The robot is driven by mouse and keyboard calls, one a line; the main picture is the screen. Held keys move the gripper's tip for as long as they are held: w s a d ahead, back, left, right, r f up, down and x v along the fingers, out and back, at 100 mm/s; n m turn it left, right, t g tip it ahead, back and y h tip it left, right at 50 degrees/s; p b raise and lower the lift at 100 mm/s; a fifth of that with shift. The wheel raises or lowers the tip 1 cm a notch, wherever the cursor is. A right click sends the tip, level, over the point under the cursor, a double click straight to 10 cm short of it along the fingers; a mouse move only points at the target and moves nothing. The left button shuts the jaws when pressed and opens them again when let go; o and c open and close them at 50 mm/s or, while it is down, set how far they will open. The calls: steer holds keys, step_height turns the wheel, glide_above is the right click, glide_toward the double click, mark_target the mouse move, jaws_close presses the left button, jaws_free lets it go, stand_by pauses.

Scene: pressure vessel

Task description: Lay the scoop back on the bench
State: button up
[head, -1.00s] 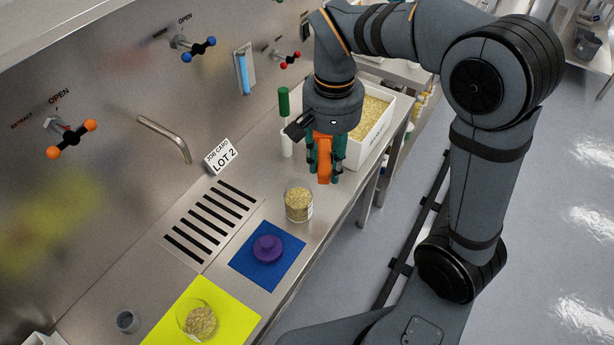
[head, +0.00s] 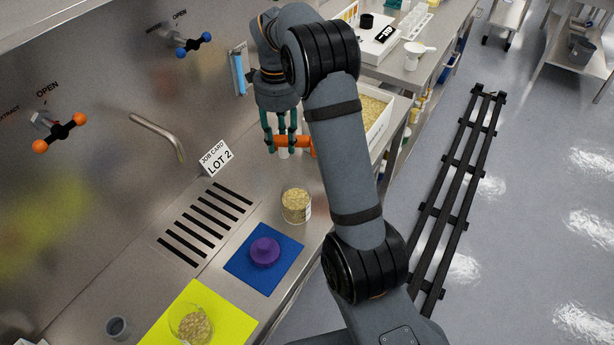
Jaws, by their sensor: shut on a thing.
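My gripper (head: 280,134) points down over the far part of the bench (head: 227,250). It is shut on the orange scoop (head: 300,142), which lies roughly level across the fingers with its orange part reaching right. My arm hides the scoop's right end, and I cannot tell whether the scoop touches the bench.
A white bin (head: 388,128) of yellow pellets stands right of the gripper, partly behind my arm. Nearer are a filled jar (head: 296,206), a purple lid (head: 265,251) on a blue mat (head: 243,272) and a dish (head: 192,325) on a yellow mat (head: 232,318). A slotted drain (head: 205,224) lies left.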

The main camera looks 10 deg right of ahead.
mark_target(285, 176)
steer(key=shift+w+d+f+m, duration=0.1)
steer(key=shift+w+f+m, duration=0.25)
steer(key=shift+m, duration=0.25)
step_height(285, 176, down, 10)
steer(key=shift+w+d+r+p, duration=0.1)
steer(key=shift+p, duration=0.55)
steer(key=shift+f, duration=0.2)
steer(key=o, duration=1.2)
steer(key=shift+c, duration=0.2)
steer(key=shift+w+r, duration=0.1)
steer(key=shift+r, duration=0.5)
step_height(285, 176, up, 11)
steer(key=shift+r+b, duration=0.1)
steer(key=shift+b, duration=0.25)
